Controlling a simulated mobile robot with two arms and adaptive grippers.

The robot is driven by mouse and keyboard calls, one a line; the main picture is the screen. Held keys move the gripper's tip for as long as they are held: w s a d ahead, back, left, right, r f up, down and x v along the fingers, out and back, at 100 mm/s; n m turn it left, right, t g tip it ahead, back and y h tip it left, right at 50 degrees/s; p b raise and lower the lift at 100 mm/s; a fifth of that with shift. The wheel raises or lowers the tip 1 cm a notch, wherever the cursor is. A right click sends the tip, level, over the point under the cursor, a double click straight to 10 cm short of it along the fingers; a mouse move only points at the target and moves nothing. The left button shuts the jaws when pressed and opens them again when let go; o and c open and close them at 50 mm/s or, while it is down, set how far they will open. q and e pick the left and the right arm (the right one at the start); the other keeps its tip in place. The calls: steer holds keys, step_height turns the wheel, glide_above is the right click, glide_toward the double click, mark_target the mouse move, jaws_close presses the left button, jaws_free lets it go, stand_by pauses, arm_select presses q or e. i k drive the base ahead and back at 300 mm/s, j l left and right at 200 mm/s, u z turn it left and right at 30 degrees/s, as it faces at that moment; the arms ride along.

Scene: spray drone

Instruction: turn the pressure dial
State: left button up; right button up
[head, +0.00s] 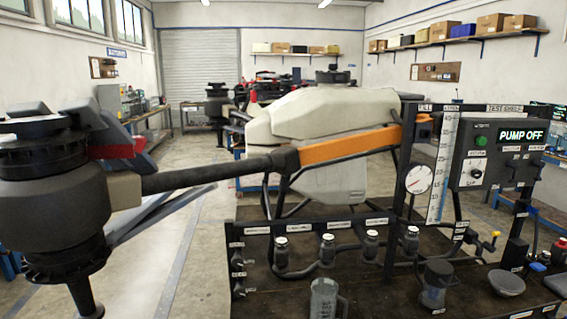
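A round white pressure gauge (419,179) with a dark rim is mounted on a black post left of the ruled scale. Its needle reading is too small to make out. A grey control box (494,155) at the right has a display reading "PUMP OFF", a green button (481,140) and a black knob on a white plate (476,173). A small yellow-handled fitting (491,241) sits below the box. I cannot tell for sure which of these is the pressure dial. Neither of my grippers shows in the head view.
A large white drone tank (318,130) stands behind the dark test bench (390,290). The drone's orange and black arm (345,147) crosses to a big rotor motor (55,190) at the left. Several capped nozzles, a clear jug (325,298) and a grey bowl (506,283) crowd the bench.

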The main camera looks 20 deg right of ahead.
mark_target(476, 174)
steer(key=z, duration=1.9)
steer(key=i+l, duration=0.15)
steer(key=l, duration=0.15)
steer(key=i+l+u, duration=0.1)
steer(key=l, duration=0.25)
steer(key=i+l, duration=0.25)
